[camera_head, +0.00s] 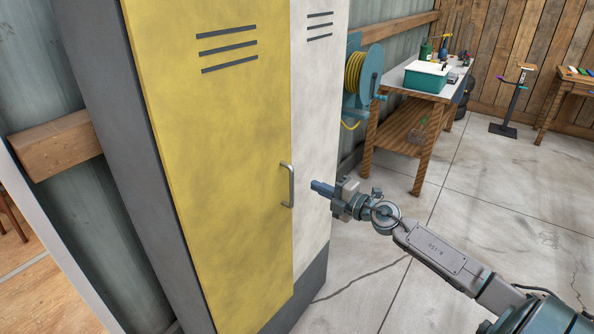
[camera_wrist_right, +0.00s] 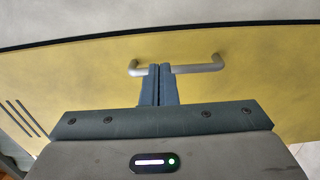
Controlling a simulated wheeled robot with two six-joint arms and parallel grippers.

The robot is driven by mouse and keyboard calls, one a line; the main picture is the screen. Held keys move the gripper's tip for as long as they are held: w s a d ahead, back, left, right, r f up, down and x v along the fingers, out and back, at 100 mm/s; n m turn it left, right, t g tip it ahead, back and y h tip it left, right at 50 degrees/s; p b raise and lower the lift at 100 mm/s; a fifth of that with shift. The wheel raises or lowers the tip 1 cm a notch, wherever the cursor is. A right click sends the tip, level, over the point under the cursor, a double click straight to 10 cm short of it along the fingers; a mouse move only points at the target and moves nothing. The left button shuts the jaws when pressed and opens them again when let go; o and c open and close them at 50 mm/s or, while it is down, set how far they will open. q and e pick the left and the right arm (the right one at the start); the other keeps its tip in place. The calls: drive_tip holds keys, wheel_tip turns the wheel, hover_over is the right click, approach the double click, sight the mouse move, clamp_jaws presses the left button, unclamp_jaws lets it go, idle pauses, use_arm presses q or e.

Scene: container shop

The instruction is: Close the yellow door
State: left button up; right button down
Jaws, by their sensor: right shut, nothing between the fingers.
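The yellow door (camera_head: 215,130) is the tall left door of a grey locker in the head view. It looks flush or nearly flush with the white door (camera_head: 318,110) to its right; I cannot tell if a small gap is left. Its metal bar handle (camera_head: 291,186) is near its right edge. My right gripper (camera_head: 316,187) is shut and empty, just right of the handle, pointing toward the locker. In the right wrist view the shut fingers (camera_wrist_right: 160,72) overlap the handle (camera_wrist_right: 200,68); contact is unclear. A dark line runs along the yellow door's edge. My left gripper is out of view.
The locker's dark grey side (camera_head: 105,130) stands left of the yellow door. A hose reel (camera_head: 363,80) and a wooden workbench (camera_head: 405,120) with a teal bin (camera_head: 427,77) stand behind to the right. The concrete floor (camera_head: 490,200) at right is open.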

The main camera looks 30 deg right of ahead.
sight(290, 175)
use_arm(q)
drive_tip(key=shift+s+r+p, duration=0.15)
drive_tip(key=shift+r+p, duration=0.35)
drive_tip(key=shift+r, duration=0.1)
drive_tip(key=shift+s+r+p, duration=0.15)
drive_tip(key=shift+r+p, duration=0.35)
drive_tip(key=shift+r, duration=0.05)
use_arm(e)
drive_tip(key=x, duration=0.8)
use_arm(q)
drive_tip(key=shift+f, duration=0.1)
use_arm(e)
drive_tip(key=shift+w+f, duration=0.15)
drive_tip(key=shift+w, duration=0.05)
drive_tip(key=shift+w+a+f+n+g+y+b, duration=0.1)
drive_tip(key=shift+w+a+n+g+y+b, duration=0.15)
drive_tip(key=shift+w+b, duration=0.35)
drive_tip(key=shift+w+a+f+n+g+y+b, duration=0.15)
drive_tip(key=shift+w+y+b, duration=0.2)
drive_tip(key=shift+w+b, duration=0.25)
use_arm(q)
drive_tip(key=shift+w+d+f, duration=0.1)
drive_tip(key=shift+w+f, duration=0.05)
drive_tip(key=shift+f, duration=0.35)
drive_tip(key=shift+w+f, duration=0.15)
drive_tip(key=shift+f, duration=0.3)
use_arm(e)
drive_tip(key=shift+w+r+y, duration=0.15)
drive_tip(key=shift+r+y, duration=0.15)
drive_tip(key=shift+r, duration=0.3)
